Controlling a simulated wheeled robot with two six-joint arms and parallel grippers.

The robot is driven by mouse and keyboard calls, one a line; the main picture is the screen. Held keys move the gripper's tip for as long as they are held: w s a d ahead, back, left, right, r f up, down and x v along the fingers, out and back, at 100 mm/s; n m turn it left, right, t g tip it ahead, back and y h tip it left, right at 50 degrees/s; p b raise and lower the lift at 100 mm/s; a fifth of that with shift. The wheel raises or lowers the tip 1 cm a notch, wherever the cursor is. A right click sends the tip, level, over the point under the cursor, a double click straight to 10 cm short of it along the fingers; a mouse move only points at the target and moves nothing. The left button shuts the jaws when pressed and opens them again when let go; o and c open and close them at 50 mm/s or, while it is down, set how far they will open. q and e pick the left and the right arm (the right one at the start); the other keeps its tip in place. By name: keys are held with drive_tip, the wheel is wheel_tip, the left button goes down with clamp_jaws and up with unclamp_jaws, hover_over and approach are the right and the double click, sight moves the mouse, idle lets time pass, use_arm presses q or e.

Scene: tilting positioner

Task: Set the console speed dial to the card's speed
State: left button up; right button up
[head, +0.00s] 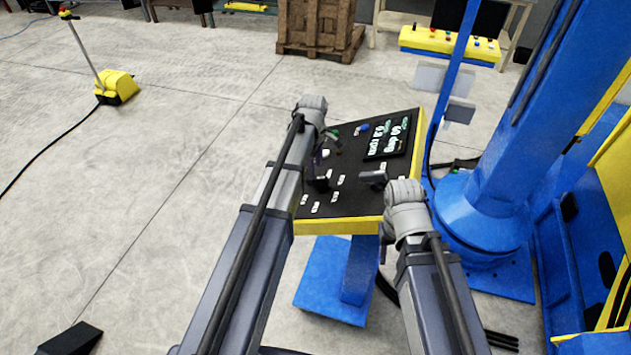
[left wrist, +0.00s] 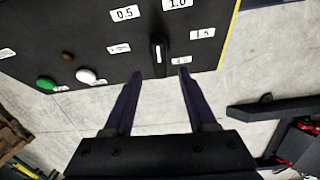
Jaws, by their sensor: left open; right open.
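The console (head: 345,205) is a tilted black panel with a yellow edge on a blue stand. Its black speed dial (head: 319,184) sits among white number labels and is partly hidden by my left gripper (head: 322,168). In the left wrist view the dial (left wrist: 158,47) carries a white line; labels 0.5 (left wrist: 124,13) and 1.0 (left wrist: 177,3) are readable around it. My left gripper (left wrist: 160,74) is open, its fingertips just short of the dial, one to each side. My right gripper (head: 374,178) is open and empty over the panel's right part. I cannot make out a card's speed.
A screen (head: 388,136) on the console shows a degree and an rpm line, too small to read surely. Green and white buttons (left wrist: 86,76) lie left of the dial. A blue column (head: 510,140) stands close on the right, with pale plates (head: 442,78) before it. The left floor is mostly clear.

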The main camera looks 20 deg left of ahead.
sight(315, 179)
use_arm(q)
drive_tip(key=f+b, duration=0.5)
drive_tip(key=f, duration=0.1)
drive_tip(key=shift+w+f+b, duration=0.2)
drive_tip(key=shift+f+b, duration=0.05)
drive_tip(key=shift+b, duration=0.15)
clamp_jaws()
